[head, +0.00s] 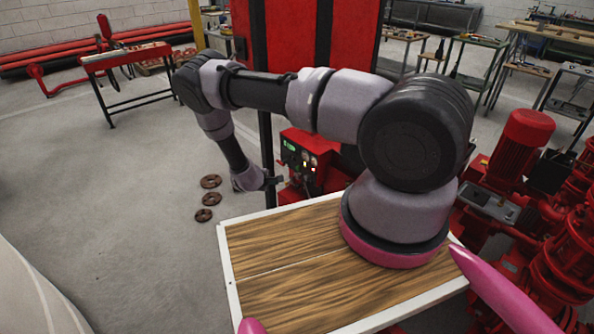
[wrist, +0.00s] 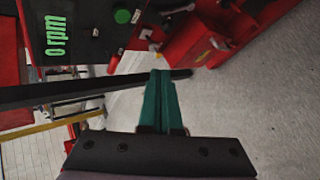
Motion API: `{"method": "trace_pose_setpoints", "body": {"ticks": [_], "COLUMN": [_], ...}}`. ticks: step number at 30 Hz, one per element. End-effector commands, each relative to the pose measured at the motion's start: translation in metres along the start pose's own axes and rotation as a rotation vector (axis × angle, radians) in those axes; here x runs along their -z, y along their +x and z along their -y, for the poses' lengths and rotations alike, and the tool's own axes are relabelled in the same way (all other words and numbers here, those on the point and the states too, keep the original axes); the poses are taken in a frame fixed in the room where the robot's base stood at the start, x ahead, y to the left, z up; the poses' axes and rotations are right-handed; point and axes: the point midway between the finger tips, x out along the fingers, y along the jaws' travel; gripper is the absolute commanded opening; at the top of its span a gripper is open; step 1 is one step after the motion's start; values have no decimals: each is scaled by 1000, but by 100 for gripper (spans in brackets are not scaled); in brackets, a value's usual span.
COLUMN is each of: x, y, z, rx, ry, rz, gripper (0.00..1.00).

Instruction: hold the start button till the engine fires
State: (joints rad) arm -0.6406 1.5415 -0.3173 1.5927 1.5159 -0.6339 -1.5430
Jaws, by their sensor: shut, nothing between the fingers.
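The engine's black control panel (head: 299,158) is on the red pumpset in the head view, with a small lit green display. In the wrist view the panel (wrist: 88,30) appears turned sideways, and its green display (wrist: 57,36) reads 0 rpm. A round green button (wrist: 123,16), which looks like the start button, sits near the top of that view; its label is too small to read. My gripper (head: 276,181) is just left of the panel in the head view. In the wrist view its teal fingers (wrist: 160,74) are shut and empty, below and right of the green button, apparently not touching it.
A dark post (head: 267,150) stands close beside my gripper, and a dark bar (wrist: 70,91) crosses the wrist view by the fingers. Several brown discs (head: 208,198) lie on the floor. Red pumps (head: 522,145) stand at right.

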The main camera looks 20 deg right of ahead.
Motion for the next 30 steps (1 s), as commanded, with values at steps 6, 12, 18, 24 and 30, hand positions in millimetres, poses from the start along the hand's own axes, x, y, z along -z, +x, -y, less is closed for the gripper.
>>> {"method": "trace_pose_setpoints", "body": {"ticks": [6, 12, 18, 24, 30], "x": [-1, -10, -25, -37, -44], "y": [1, 14, 34, 51, 60], "z": [-1, -10, -26, -38, -44], "rx": [1, 1, 1, 1, 1], "ry": [2, 3, 6, 4, 3], "rz": [0, 1, 2, 0, 0], "gripper": [0, 0, 0, 0, 0]}}
